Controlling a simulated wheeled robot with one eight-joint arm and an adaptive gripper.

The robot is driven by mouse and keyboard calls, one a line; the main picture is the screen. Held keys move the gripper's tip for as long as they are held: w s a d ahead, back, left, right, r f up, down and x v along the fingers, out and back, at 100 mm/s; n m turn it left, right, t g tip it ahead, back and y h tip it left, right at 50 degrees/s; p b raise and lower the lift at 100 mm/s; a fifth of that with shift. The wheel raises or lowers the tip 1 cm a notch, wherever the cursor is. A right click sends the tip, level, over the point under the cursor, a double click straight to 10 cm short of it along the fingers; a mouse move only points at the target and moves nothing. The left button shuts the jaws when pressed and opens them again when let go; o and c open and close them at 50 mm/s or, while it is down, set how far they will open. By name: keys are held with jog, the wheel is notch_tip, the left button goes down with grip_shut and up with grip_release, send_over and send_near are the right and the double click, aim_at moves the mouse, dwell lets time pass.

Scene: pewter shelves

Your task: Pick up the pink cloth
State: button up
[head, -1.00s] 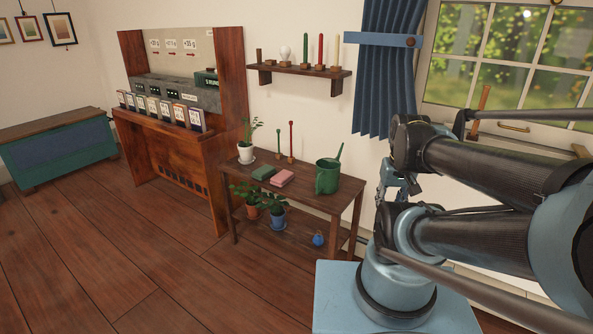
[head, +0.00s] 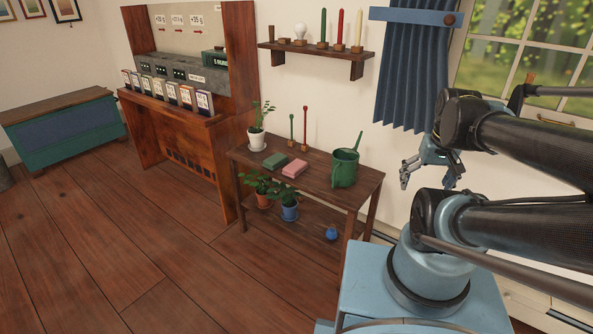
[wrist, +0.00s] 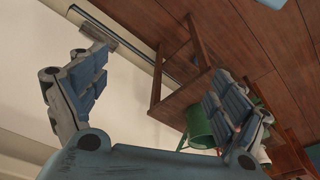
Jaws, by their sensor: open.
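The pink cloth (head: 294,168) lies folded on the top of the wooden table (head: 328,189) in the head view. A green cloth (head: 275,161) lies just to its left. My gripper (head: 427,183) is open and empty, right of the table and well apart from the cloth. In the wrist view my gripper's two fingers (wrist: 165,100) are spread wide. The table (wrist: 185,97) shows between them, tilted in the picture. I cannot make out the pink cloth for certain in the wrist view.
A green watering can (head: 344,170) stands right of the pink cloth. A white-potted plant (head: 257,140) and two thin stakes stand behind the cloths. Potted plants and a blue ball (head: 331,234) are on the lower shelf. Open floor (head: 150,240) lies at left front.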

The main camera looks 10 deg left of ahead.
jog(key=w+a+r+n+y, duration=0.1)
jog(key=w+a+r+n, duration=0.25)
jog(key=w+a, duration=0.45)
jog(key=n+y, duration=0.3)
jog(key=n, duration=0.6)
send_over(296, 165)
jog(key=d, duration=0.2)
jog(key=shift+g, duration=0.4)
jog(key=f, duration=1.7)
jog(key=shift+s+a+f, duration=0.15)
jog(key=shift+s, duration=0.25)
jog(key=shift+d+x, duration=0.2)
jog(key=shift+x, duration=2.5)
jog(key=shift+c, duration=0.6)
jog(key=c, duration=0.6)
